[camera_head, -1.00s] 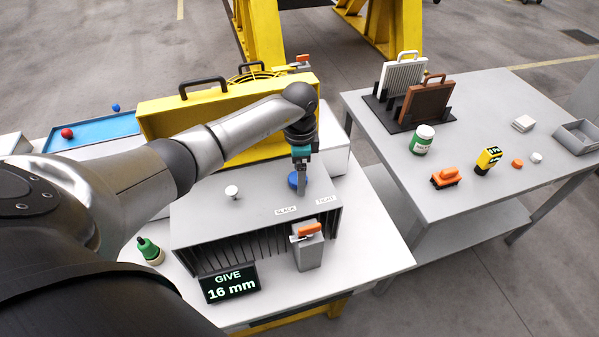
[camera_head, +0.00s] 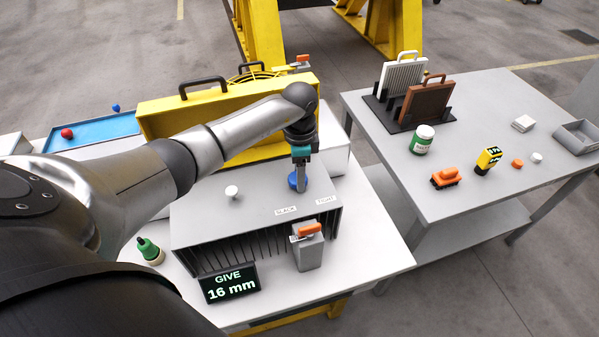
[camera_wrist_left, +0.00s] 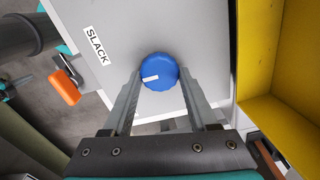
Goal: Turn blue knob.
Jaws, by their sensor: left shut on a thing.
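The blue knob (camera_head: 292,182) sits on top of the grey box (camera_head: 255,200), behind the SLACK and TIGHT labels. My left gripper (camera_head: 300,187) reaches down onto it from above and hides part of it. In the left wrist view, the fingers (camera_wrist_left: 161,80) are shut on the blue knob (camera_wrist_left: 158,66), one on each side. The knob's white mark (camera_wrist_left: 150,78) points to the left in that view. The display (camera_head: 231,284) in front of the box reads "GIVE 16 mm". My right gripper is not in view.
A yellow case (camera_head: 165,117) stands close behind the box. A white knob (camera_head: 232,191) is left of the blue one. An orange-topped grey block (camera_head: 308,252) and a green bottle (camera_head: 149,250) stand near the front. A second table (camera_head: 480,210) is at right.

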